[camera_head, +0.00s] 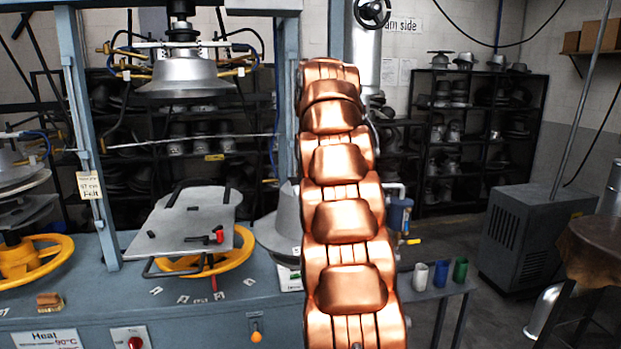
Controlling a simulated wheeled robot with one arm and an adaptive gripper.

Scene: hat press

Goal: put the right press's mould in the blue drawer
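The right press (90,130) stands left of centre, with a blue-grey frame. Its silver, hat-shaped mould (186,78) hangs under the press head, above a flat grey plate (195,215) and a yellow handwheel (232,255). Another silver hat-like form (280,226) rests on the bench to the right of the plate, partly hidden by my copper-coloured arm. I cannot make out a blue drawer; the bench front (200,325) is blue-grey. My gripper is not in view.
A left press with a yellow handwheel (30,262) stands at the left edge. Small cups (440,272) stand on a side shelf at the right. Shelves of hat forms (455,130) line the back wall. A grey cabinet (530,235) and brown stool (597,250) are at the right.

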